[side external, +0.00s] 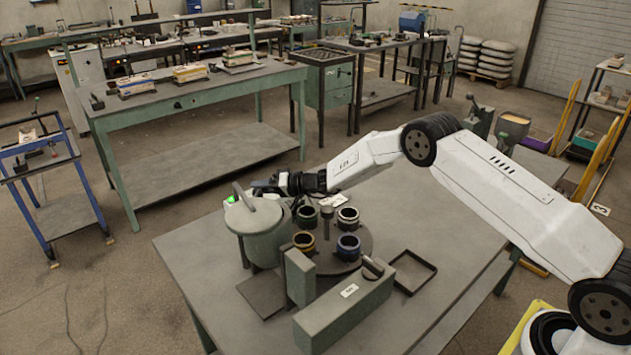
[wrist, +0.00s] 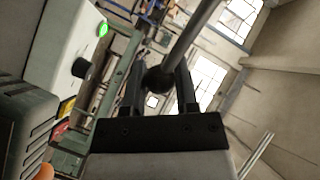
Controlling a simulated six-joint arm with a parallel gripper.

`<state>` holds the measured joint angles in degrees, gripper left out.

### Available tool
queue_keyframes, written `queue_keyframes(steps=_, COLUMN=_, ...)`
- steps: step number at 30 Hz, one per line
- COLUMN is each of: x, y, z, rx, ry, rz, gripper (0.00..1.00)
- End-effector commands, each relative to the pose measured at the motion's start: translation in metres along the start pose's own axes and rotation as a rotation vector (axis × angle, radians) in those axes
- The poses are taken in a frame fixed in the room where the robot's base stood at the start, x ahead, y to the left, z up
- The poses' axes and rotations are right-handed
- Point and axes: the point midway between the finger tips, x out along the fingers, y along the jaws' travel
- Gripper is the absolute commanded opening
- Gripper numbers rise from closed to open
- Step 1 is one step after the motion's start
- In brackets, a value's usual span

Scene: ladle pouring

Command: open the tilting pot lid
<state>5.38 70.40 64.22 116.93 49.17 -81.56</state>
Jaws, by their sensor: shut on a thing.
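The grey-green pot (side external: 262,248) stands on the table at the left in the side view. Its round lid (side external: 268,217) lies about level over the pot's top, and a curved grey bar (side external: 241,195) rises over it. My gripper (side external: 257,187) reaches in from the right, just behind the pot's top. In the wrist view my gripper (wrist: 158,88) has a dark ball-ended rod (wrist: 185,48) between its two fingers and is shut on it. The rod runs up and to the right. The side view does not show clearly where the rod joins the pot.
A round turntable (side external: 367,242) with several ringed cups stands right of the pot. A grey-green block (side external: 345,310) and an upright post (side external: 299,277) stand in front. An empty black frame (side external: 414,272) lies at the right. A box with a green light (wrist: 102,29) is close to my gripper.

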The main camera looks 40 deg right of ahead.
Motion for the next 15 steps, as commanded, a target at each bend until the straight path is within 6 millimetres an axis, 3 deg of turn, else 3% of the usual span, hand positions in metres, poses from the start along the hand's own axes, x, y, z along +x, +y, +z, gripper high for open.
queue_keyframes(steps=15, x=-0.025, y=0.002, z=0.007, rx=0.004, ry=0.013, rz=0.009, gripper=0.00)
